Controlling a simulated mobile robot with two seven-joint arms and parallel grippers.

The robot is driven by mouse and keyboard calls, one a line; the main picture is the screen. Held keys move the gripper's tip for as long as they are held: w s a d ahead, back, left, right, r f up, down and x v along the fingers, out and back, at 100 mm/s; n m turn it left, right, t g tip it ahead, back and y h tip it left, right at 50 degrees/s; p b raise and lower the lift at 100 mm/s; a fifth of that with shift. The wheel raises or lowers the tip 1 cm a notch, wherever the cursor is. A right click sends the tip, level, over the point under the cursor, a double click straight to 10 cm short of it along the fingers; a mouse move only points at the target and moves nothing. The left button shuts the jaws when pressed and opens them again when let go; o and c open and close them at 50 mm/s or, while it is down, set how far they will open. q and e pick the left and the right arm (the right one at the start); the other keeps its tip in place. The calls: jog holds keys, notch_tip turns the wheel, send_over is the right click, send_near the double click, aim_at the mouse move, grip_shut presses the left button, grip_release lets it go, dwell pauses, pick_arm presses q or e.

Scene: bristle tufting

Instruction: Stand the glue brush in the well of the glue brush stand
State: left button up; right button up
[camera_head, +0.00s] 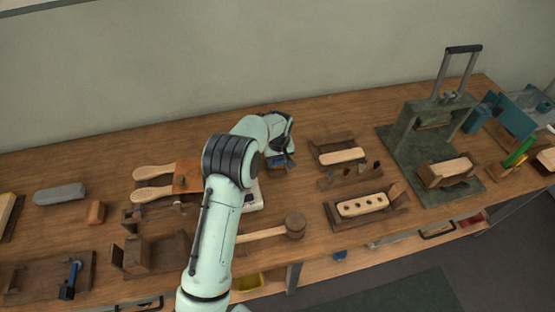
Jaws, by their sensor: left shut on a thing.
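My left arm reaches across the table from the bottom, and its gripper (281,147) points down near the back middle of the bench. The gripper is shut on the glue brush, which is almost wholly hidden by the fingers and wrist. A small dark blue piece (283,162) shows just under the fingers; I cannot tell whether it is part of the brush or of something below it. I cannot make out the glue brush stand or its well with certainty. My right gripper is not in view.
Wooden brush backs (153,194) lie left of my arm, and a mallet (294,225) lies right of it. A holed brush block (362,205) sits in a wooden fixture. A dark press (436,110) stands at the right. The bench's back left is fairly clear.

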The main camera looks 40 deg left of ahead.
pick_arm(q)
jog(key=shift+f, duration=0.25)
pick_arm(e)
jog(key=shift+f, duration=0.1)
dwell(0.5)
pick_arm(q)
jog(key=o, duration=1.5)
jog(key=shift+r, duration=0.1)
jog(key=shift+r+p, duration=1.25)
jog(key=shift+r, duration=2.2)
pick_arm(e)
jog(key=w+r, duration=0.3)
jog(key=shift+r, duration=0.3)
pick_arm(q)
jog(key=shift+f, duration=0.15)
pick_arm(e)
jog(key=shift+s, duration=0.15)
